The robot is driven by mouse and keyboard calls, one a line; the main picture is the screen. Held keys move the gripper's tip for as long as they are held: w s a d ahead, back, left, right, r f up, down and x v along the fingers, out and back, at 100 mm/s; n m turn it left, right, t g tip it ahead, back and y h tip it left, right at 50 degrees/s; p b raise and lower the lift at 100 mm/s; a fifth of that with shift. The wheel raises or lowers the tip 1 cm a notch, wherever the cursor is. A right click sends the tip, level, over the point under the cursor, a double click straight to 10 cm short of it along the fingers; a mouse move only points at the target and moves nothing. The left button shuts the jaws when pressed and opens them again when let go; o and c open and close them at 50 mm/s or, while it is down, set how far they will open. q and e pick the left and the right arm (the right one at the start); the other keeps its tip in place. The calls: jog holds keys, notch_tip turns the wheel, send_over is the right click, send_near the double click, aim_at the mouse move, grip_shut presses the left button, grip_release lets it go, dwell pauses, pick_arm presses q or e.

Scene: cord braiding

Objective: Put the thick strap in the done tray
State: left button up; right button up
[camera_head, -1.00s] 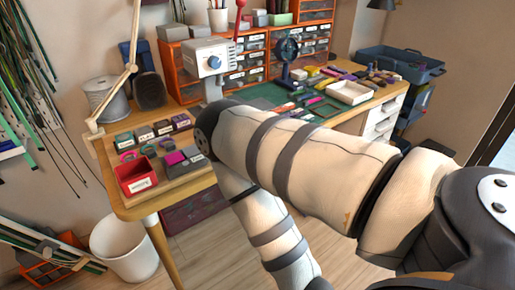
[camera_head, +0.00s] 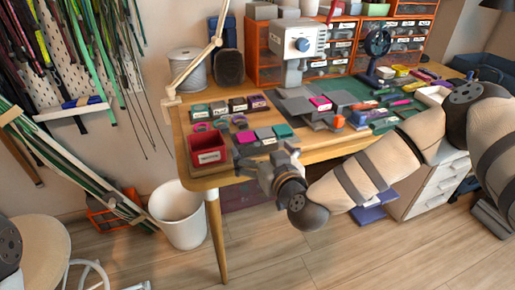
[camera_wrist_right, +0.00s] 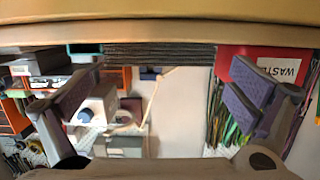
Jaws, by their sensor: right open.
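My right gripper (camera_head: 272,158) is at the table's front edge, right of the red box. In the right wrist view its two purple-padded fingers (camera_wrist_right: 160,95) are spread wide with nothing between the pads. A dark, ribbed, braided band (camera_wrist_right: 160,53), which looks like the thick strap, lies ahead of the fingers along the table edge in that view, apart from the pads. I cannot pick it out in the head view, where the gripper may cover it. A pale tray (camera_head: 432,95) stands at the table's right; no label is readable, so I cannot tell if it is the done tray. My left gripper is out of view.
A red box (camera_head: 207,148) stands at the table's left front corner; its label reads WASTE in the wrist view (camera_wrist_right: 262,60). Small coloured boxes (camera_head: 238,104) stand behind it. A lamp arm (camera_head: 195,70) and a white machine (camera_head: 298,42) rise behind. A white bin (camera_head: 180,215) is on the floor.

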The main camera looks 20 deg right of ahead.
aim_at(257, 148)
jog(key=shift+w+f, duration=0.35)
jog(key=shift+w, duration=0.9)
jog(key=c, duration=0.8)
jog(key=shift+r, duration=0.1)
